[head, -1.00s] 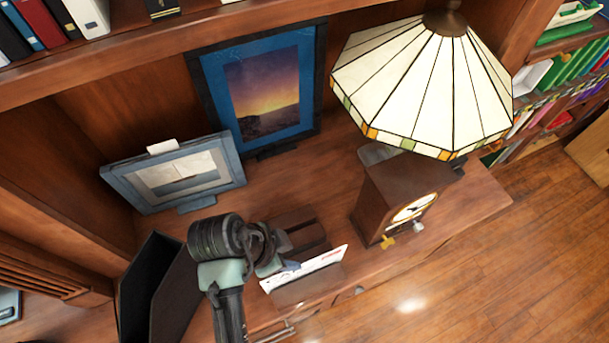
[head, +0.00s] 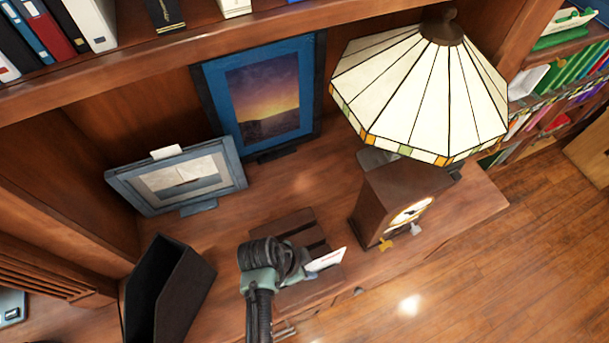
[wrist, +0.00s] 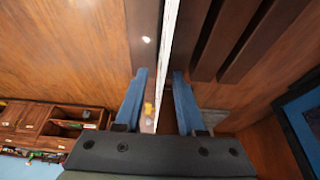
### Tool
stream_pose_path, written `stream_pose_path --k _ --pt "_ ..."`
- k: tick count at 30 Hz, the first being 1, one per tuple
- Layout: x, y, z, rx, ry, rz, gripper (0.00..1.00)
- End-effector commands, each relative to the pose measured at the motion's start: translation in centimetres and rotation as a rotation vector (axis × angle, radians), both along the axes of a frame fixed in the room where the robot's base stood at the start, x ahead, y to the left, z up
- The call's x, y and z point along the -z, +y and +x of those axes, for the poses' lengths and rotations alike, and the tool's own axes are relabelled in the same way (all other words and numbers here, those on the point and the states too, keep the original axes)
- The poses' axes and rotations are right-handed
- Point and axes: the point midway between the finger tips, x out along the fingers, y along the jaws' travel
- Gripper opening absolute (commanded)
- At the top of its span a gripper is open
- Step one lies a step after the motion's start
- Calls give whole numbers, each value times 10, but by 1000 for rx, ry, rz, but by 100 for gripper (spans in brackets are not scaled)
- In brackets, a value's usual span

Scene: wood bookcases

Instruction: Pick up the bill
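The bill (head: 325,260) is a thin white sheet with red print, standing in the front of a dark wooden slotted rack (head: 296,222) on the desk. My gripper (head: 303,267) is over the rack and hides the bill's left part in the head view. In the wrist view the bill (wrist: 168,50) shows edge-on as a thin white strip between the two blue fingers of my gripper (wrist: 160,75). The fingers are apart, with a gap beside the bill, so they are open around it. The rack's slats (wrist: 235,45) are right of the bill there.
A brown clock (head: 385,205) stands right of the rack, under a stained-glass lamp (head: 425,95). A dark open file box (head: 185,295) is at left. Two picture frames (head: 175,185) (head: 262,95) stand behind. Clear desk lies between frames and rack.

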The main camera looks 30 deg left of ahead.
Motion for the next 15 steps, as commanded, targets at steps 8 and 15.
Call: stream_pose_path --k 8,15 --pt "15 -4 5 0 -1 1 39" --pt "15 -4 5 1 -2 0 26"
